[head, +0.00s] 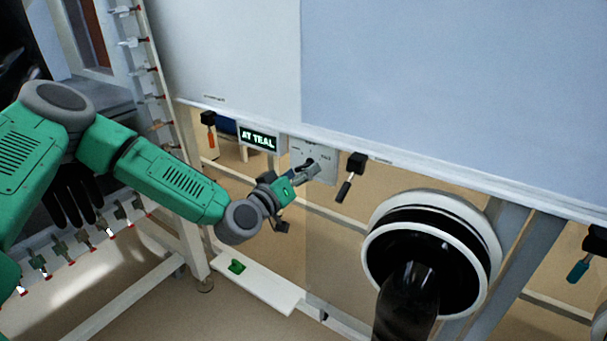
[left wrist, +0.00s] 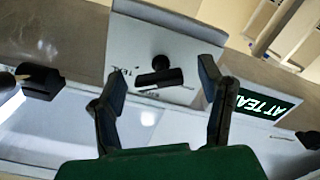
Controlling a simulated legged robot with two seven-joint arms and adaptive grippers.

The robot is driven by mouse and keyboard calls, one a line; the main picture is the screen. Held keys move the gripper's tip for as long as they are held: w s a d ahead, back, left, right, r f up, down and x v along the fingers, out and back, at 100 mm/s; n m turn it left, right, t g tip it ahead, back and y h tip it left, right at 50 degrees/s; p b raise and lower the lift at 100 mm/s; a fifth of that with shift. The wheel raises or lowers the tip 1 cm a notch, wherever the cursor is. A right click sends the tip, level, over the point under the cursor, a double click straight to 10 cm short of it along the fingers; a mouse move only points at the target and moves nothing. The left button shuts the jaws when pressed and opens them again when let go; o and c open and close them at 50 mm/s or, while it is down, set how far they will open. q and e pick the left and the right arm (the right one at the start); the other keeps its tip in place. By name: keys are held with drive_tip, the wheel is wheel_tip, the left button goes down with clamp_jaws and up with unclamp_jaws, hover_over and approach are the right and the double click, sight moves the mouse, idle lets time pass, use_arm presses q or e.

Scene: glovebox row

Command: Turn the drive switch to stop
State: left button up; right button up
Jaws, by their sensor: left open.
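The drive switch is a black knob (left wrist: 160,78) on a light grey plate (left wrist: 135,50) in the left wrist view. In the head view the plate (head: 327,169) hangs under the cabinet edge, and the knob is partly hidden by my gripper. My left gripper (head: 312,170) is at the plate. In the left wrist view its two fingers (left wrist: 162,82) are spread, one to each side of the knob, with nothing between them gripped. I cannot tell how far the fingertips are from the plate. My right gripper is not in view.
A display reading "AT TEAL" (head: 258,138) is left of the switch plate. A black-handled lever (head: 350,175) hangs just right of it, and an orange-handled one (head: 209,130) farther left. A round black port with a glove (head: 430,250) is lower right.

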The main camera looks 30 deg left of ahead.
use_arm(q)
drive_tip(key=shift+w+d, duration=0.1)
drive_tip(key=shift+w, duration=0.5)
drive_tip(key=c, duration=1.2)
drive_tip(key=shift+n+b, duration=0.45)
drive_tip(key=shift+n, duration=0.55)
drive_tip(key=shift+n+b, duration=0.7)
drive_tip(key=shift+n, duration=1.2)
